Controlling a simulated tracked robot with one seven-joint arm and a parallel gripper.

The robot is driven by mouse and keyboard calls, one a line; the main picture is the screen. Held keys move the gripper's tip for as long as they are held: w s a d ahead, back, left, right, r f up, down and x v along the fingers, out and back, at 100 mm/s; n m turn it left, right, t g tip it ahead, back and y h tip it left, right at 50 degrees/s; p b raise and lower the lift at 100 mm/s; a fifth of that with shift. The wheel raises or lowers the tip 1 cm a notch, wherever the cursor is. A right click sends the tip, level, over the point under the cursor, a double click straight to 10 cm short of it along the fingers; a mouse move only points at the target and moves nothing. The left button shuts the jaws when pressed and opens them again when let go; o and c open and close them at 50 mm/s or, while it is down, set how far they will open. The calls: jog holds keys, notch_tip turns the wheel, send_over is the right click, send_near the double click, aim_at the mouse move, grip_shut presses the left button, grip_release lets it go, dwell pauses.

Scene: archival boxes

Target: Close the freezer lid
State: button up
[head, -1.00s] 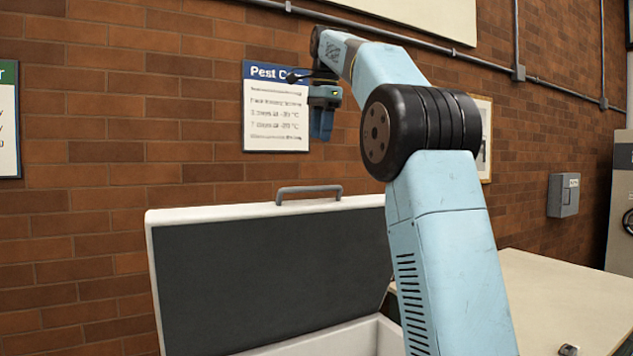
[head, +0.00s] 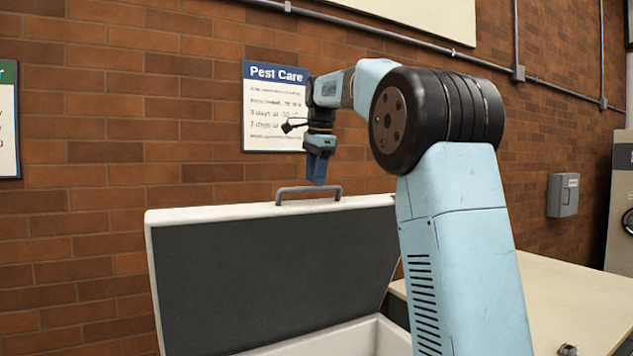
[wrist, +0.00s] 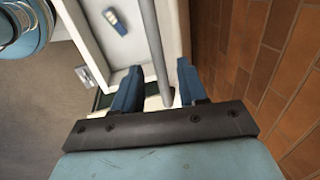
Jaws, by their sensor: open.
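The freezer lid (head: 270,275) stands raised, its dark inner panel facing me in the head view. A grey bar handle (head: 308,190) sits on its top edge. My gripper (head: 317,180) points down just above the handle, near its right part. In the wrist view my gripper (wrist: 158,95) is open, and the handle bar (wrist: 152,45) runs between its two blue fingers without either visibly gripping it. The freezer's white rim (head: 340,338) shows below the lid, and most of the freezer body is out of view.
A brick wall (head: 90,200) with a Pest Care sign (head: 275,105) stands behind the lid. A pale table (head: 560,300) is at the right, with a small object (head: 568,349) on its front. A small blue-and-white device (wrist: 115,21) shows in the wrist view.

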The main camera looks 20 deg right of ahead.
jog(key=shift+x, duration=0.95)
jog(key=shift+c, duration=0.4)
grip_shut()
